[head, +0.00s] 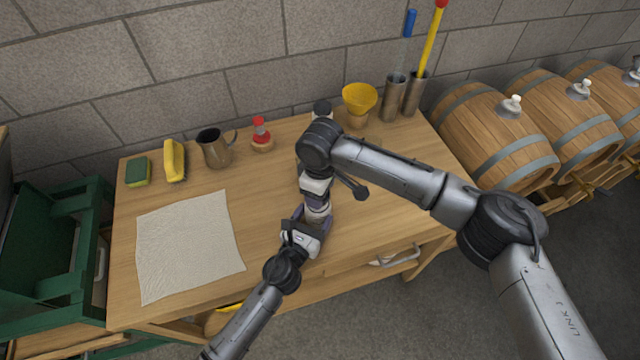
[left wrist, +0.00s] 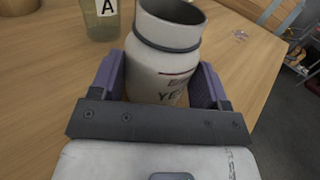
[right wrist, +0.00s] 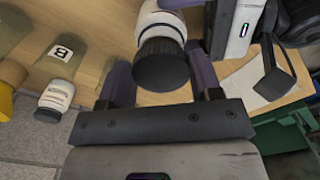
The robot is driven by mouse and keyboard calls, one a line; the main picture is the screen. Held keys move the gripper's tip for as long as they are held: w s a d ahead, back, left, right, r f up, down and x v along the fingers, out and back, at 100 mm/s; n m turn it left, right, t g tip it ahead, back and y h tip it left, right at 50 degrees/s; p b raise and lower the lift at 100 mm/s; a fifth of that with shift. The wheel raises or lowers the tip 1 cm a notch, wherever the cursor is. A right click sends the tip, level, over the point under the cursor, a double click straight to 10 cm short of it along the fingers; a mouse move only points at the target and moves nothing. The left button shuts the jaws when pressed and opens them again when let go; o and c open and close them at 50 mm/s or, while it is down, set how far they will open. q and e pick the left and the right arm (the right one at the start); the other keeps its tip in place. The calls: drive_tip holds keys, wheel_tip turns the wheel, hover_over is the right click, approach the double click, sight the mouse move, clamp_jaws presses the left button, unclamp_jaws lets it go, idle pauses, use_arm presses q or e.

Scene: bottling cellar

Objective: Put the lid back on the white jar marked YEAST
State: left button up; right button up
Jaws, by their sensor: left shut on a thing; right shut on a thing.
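The white jar (left wrist: 165,55) marked YEAST stands upright between the purple fingers of my left gripper (left wrist: 162,88), which is shut on it. Its mouth is open, with a dark ring round the neck. In the head view my left gripper (head: 312,222) holds the jar (head: 318,208) near the table's front right. My right gripper (head: 315,187) is above it, pointing down. In the right wrist view the black lid (right wrist: 160,66) is between the fingers of my right gripper (right wrist: 161,80), with the white jar (right wrist: 160,22) just beyond. I cannot tell whether lid and jar touch.
Glass jars labelled A (left wrist: 100,18) and B (right wrist: 62,52) stand nearby. A yellow funnel (head: 359,97), a metal jug (head: 214,148), a red-topped item (head: 261,133), a yellow brush (head: 174,160) and a sponge (head: 138,171) line the back. A cloth (head: 188,245) covers the left.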

idle(0.5)
drive_tip(key=shift+f, duration=0.85)
drive_tip(key=shift+f, duration=0.6)
